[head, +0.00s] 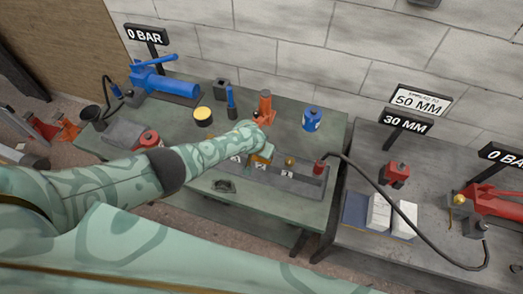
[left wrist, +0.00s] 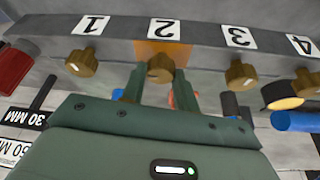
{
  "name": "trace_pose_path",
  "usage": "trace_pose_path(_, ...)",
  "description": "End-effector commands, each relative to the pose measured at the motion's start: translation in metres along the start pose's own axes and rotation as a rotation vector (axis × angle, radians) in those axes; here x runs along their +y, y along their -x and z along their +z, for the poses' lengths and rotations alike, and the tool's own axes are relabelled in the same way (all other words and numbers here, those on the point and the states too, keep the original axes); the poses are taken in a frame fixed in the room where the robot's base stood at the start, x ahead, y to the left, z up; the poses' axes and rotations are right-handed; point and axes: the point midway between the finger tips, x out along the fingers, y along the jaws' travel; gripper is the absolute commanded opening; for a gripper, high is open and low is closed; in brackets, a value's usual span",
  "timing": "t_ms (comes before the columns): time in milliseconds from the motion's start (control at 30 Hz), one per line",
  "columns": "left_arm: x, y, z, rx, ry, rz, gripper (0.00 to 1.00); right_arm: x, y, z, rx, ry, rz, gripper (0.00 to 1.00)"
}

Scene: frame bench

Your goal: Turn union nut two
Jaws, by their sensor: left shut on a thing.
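Union nut two (left wrist: 160,68) is a brass knob below the label "2" and its orange patch on a grey manifold block (left wrist: 205,38), in the left wrist view. My left gripper (left wrist: 158,84) has its green fingers on either side of this nut and is shut on it. In the head view my left arm reaches over the bench and my left gripper (head: 262,158) is at the block (head: 310,190), hiding much of the nut. Nut one (left wrist: 82,62) and nut three (left wrist: 241,74) flank it, clear of the fingers. My right gripper is in neither view.
A red fitting (head: 320,168) with a black hose is at the block's right end. A blue pump (head: 165,86) is at the back left. The bench front is mostly clear.

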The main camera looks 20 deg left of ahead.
Motion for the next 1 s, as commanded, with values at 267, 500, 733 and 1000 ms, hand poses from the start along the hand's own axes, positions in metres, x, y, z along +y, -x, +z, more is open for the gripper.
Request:
trace_pose_path(267,0.0,0.0,-0.001,0.002,-0.001,0.001,0.49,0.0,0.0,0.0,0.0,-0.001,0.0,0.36)
trace_pose_path(500,0.0,0.0,-0.001,0.001,-0.001,0.001,0.52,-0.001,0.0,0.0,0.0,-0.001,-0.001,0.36)
trace_pose_path(733,0.0,0.018,-0.002,0.0,-0.002,0.002,0.52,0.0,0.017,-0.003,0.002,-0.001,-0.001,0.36)
trace_pose_path(1000,0.0,0.089,-0.003,0.002,-0.003,0.002,0.52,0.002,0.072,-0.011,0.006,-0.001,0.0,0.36)
